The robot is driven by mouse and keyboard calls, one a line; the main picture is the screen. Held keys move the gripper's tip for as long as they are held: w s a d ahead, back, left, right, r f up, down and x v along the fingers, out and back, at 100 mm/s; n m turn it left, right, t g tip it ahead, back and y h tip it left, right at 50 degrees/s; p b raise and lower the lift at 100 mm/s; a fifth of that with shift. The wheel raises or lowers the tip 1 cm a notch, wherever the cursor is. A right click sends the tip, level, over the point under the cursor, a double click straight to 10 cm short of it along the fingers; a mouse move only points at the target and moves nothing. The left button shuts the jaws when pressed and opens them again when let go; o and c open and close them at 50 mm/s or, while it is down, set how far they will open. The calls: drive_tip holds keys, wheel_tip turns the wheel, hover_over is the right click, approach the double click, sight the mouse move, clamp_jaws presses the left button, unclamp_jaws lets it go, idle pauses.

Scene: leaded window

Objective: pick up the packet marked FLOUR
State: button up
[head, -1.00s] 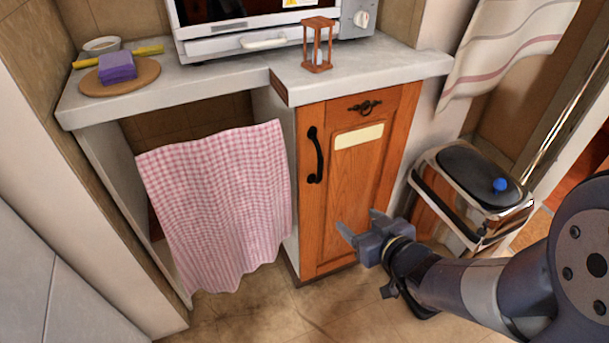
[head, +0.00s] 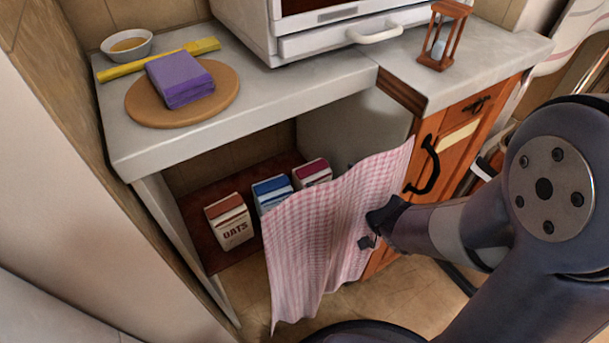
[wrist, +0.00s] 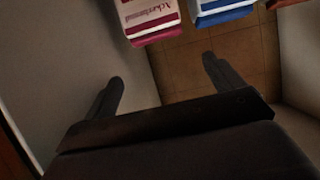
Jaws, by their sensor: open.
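Three packets stand on the shelf under the counter. The left one, marked OATS (head: 230,224), is white with a brown-red top. Next to it is a blue-and-white packet (head: 271,190), then a dark red and white packet (head: 312,172). I read FLOUR on none of them; the curtain partly covers the two on the right. In the wrist view the dark red packet (wrist: 150,18) carries small upside-down lettering, and the blue packet (wrist: 222,11) is beside it. My gripper (wrist: 164,72) is open and empty, short of both packets.
The pink checked curtain (head: 335,225) hangs between the head camera and my gripper. The counter (head: 285,88) is above, with a round board (head: 140,112), purple block (head: 180,78) and hourglass (head: 440,40). A wooden cabinet (head: 462,140) stands on the right.

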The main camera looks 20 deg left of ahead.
sight(312, 166)
drive_tip(key=b+x, duration=0.1)
drive_tip(key=x, duration=0.1)
drive_tip(key=f+b+x, duration=0.1)
drive_tip(key=x, duration=0.2)
drive_tip(key=b+x, duration=0.1)
drive_tip(key=x, duration=0.2)
drive_tip(key=shift+d+f, duration=0.15)
drive_tip(key=shift+f, duration=0.2)
drive_tip(key=shift+w+a, duration=0.2)
drive_tip(key=shift+a, duration=0.1)
drive_tip(key=c, duration=1.3)
drive_tip(key=shift+c, duration=0.7)
drive_tip(key=shift+r, duration=0.2)
